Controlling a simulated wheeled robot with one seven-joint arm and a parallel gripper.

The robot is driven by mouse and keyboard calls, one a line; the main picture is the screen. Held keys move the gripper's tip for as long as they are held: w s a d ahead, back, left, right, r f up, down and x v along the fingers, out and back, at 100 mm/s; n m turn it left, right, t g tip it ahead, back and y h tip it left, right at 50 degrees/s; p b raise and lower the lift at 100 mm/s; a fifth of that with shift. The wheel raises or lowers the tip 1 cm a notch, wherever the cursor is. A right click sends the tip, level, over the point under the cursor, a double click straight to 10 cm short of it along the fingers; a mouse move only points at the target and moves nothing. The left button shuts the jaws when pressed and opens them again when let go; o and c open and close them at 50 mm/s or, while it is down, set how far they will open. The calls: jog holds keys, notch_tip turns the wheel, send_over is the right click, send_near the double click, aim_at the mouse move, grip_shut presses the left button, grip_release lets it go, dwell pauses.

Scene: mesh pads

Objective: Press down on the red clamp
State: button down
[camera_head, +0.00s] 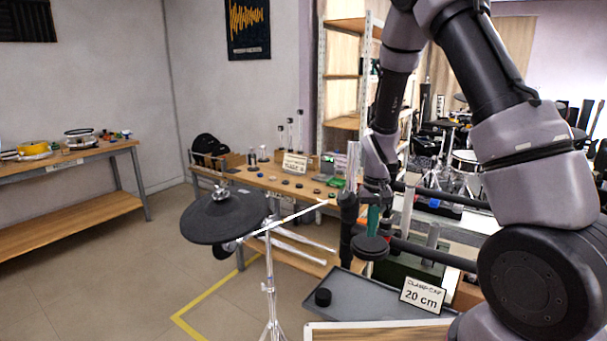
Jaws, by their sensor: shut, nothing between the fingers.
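I cannot make out a red clamp in the head view; it may be hidden or too small to tell. My gripper (377,190) points down at the end of my arm, right of the middle of the picture. It is small and dark here, and looks shut and empty. It is close to a dark upright post (348,222) and a teal upright piece (374,219); I cannot tell whether it touches either. A black round pad (224,216) sits on a chrome stand to the left, apart from my gripper.
A black disc (370,247) is above the tray. A wooden bench (262,181) with small parts is behind. Floor at left is free.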

jog(key=shift+f, duration=1)
dwell(0.9)
jog(key=shift+s, duration=0.1)
jog(key=shift+r, duration=3.55)
jog(key=s+d+r+m+t+y, duration=0.15)
jog(key=s+r, duration=0.25)
jog(key=r, duration=0.4)
jog(key=s+d+r+t, duration=0.2)
jog(key=s+r, duration=0.1)
jog(key=r, duration=0.6)
jog(key=s+d+r+m+t+y, duration=0.1)
jog(key=s+r, duration=0.3)
jog(key=r, duration=0.4)
jog(key=s+d+r+t, duration=0.1)
jog(key=s+r, duration=0.3)
jog(key=s, duration=0.4)
jog(key=shift+d+r+m+t, duration=0.2)
jog(key=shift+m+t, duration=0.25)
jog(key=shift+t, duration=0.4)
jog(key=shift+h, duration=0.25)
